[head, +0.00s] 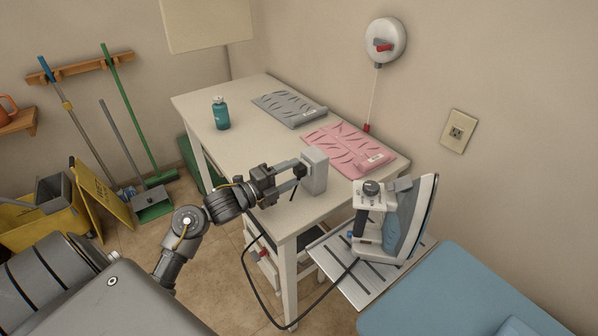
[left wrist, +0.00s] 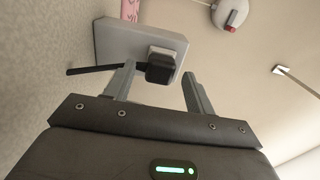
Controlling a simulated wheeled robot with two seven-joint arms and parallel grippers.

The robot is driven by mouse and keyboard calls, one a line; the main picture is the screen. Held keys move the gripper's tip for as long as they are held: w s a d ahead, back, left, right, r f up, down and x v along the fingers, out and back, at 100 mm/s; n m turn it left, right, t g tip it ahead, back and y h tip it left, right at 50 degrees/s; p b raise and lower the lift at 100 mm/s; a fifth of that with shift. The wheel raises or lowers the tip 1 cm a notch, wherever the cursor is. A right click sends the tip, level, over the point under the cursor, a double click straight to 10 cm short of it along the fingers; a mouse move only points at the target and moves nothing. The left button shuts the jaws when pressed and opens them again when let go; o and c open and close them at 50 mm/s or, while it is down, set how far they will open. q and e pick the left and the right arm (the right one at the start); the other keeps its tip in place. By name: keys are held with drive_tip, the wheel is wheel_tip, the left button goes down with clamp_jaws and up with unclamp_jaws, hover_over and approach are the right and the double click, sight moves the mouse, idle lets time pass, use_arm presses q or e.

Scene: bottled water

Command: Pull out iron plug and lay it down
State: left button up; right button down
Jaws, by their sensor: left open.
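The iron (head: 372,234) stands upright on a slatted metal rest (head: 350,290) at the table's right end. Its black cord (head: 247,272) loops down and up toward the table. A grey socket block (head: 314,172) stands on the table; it also shows in the left wrist view (left wrist: 112,42). The black plug (left wrist: 160,68) sits at the block's face, its cord leading off to the left. My left gripper (head: 290,177) is open, pointing at the block. In the left wrist view its fingertips (left wrist: 159,76) are on either side of the plug, with gaps visible. My right gripper is out of view.
A blue padded surface (head: 450,300) is at the front right. A yellow mop bucket (head: 30,225) and brooms stand left.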

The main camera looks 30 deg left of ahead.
use_arm(q)
drive_tip(key=shift+w+d, duration=0.25)
drive_tip(key=shift+w, duration=0.35)
idle(0.9)
clamp_jaws()
drive_tip(key=shift+s, duration=0.1)
drive_tip(key=shift+v, duration=2.9)
